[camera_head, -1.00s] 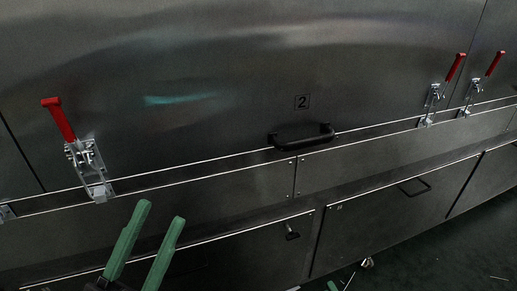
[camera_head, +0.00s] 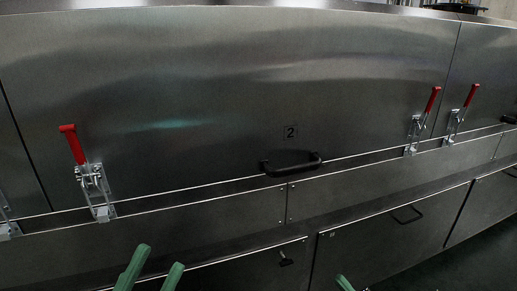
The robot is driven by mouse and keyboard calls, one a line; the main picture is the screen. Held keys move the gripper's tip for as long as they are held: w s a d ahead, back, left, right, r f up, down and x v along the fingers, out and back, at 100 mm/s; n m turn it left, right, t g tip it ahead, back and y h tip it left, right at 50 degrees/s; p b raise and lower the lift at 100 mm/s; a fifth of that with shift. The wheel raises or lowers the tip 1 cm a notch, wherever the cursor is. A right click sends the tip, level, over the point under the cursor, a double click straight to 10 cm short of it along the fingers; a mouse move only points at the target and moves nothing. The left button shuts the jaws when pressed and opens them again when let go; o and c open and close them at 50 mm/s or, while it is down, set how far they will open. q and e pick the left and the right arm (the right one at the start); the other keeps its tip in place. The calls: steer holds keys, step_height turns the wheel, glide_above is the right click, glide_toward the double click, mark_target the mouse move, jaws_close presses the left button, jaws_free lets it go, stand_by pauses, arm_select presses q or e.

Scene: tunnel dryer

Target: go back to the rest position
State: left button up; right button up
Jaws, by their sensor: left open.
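My left gripper (camera_head: 153,272) shows at the bottom edge, left of the middle, in the head view. Its two green fingers are apart, with nothing between them, in front of the lower metal panels. A single green fingertip (camera_head: 344,283) shows at the bottom edge right of the middle; it looks like part of my right gripper, and the rest of it is out of the frame.
A large metal dryer door (camera_head: 240,90) marked 2 fills the view, with a black handle (camera_head: 291,164). Red-handled toggle clamps stand at its left (camera_head: 90,172) and right (camera_head: 422,120). Lower panels (camera_head: 388,233) have small black handles. Dark floor (camera_head: 470,262) shows at the lower right.

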step_height(320, 180, up, 6)
steer(key=d+m+t+h, duration=0.2)
steer(key=t+h, duration=0.1)
steer(key=t, duration=0.3)
arm_select(q)
steer(key=w+a+f+n+g+y+p, duration=0.3)
steer(key=w+n+y+p, duration=0.5)
steer(key=p, duration=0.9)
arm_select(e)
steer(key=w+d+f+m+g+h, duration=0.2)
steer(key=w+f+m+g+h, duration=0.2)
steer(key=w+m+h, duration=0.4)
arm_select(q)
steer(key=s+a+f+n+g+y+p, duration=0.1)
steer(key=s+f+g+y+p, duration=0.3)
steer(key=s+f+g+p, duration=0.5)
steer(key=s+f+p, duration=0.1)
steer(key=p, duration=0.7)
steer(key=shift+s+a+n+y, duration=0.15)
steer(key=shift+a+n+y, duration=0.25)
arm_select(e)
steer(key=s+d+f+m+g+h, duration=0.1)
steer(key=s+f+g+h, duration=0.3)
steer(key=s+f+g, duration=0.5)
steer(key=shift+s+d+m, duration=0.4)
steer(key=shift+s+d, duration=0.4)
steer(key=shift+d, duration=0.05)
